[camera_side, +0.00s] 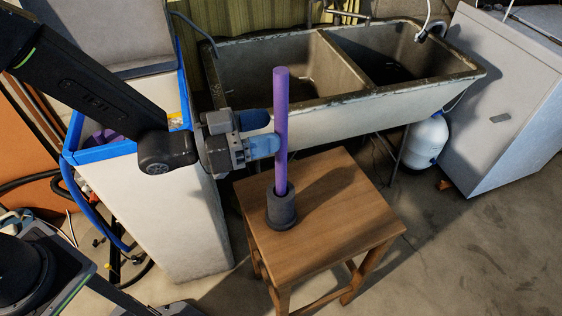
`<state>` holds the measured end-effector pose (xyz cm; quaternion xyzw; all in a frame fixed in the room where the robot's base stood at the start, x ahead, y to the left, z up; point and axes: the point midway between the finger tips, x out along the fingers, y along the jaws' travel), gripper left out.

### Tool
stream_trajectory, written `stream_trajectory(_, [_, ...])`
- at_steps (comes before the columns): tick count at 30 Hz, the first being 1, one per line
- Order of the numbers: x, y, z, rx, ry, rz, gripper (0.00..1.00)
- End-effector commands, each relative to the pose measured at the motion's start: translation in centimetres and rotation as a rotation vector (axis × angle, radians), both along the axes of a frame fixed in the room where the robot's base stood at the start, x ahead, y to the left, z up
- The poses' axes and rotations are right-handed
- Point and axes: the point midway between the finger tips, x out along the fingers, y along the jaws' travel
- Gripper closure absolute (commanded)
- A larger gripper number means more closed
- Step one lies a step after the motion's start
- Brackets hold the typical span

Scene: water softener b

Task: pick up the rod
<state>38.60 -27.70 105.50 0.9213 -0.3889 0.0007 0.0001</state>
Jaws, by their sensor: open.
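The purple rod (281,125) stands upright with its lower end in a dark grey round holder (281,209). The holder sits on a small wooden stool (345,215), toward the left of its top. My gripper (266,143) reaches in level from the left at about the rod's mid-height. It is open, and its blue fingertips are at the rod, one of them overlapping it in this view. I cannot tell whether the fingers touch the rod. The far finger is partly hidden.
A double stone sink (418,110) stands close behind the stool. A white cabinet with a blue rim (150,215) is at the left, under my arm. A white appliance (505,115) and a white tank (427,141) are at the right. The stool top's right side is clear.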

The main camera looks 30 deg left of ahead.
Motion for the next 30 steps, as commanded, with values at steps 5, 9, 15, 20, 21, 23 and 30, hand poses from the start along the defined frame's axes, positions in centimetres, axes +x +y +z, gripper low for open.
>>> stream_trajectory(5, [1.2, -0.9, 0.0, 0.001, 0.001, 0.0, 0.46])
stream_trajectory(9, [3.0, -2.1, 0.2, 0.0, 0.0, -0.001, 0.46])
stream_trajectory(15, [4.2, -3.4, 0.2, 0.0, 0.001, 0.001, 0.46])
stream_trajectory(20, [4.2, -3.5, 0.2, 0.001, 0.002, 0.001, 0.46])
stream_trajectory(21, [4.2, -3.5, 0.2, 0.001, 0.002, 0.001, 0.46])
stream_trajectory(23, [4.2, -3.4, 0.2, 0.001, 0.002, 0.001, 0.5])
stream_trajectory(30, [4.2, -3.4, 0.2, 0.001, 0.001, 0.001, 0.73])
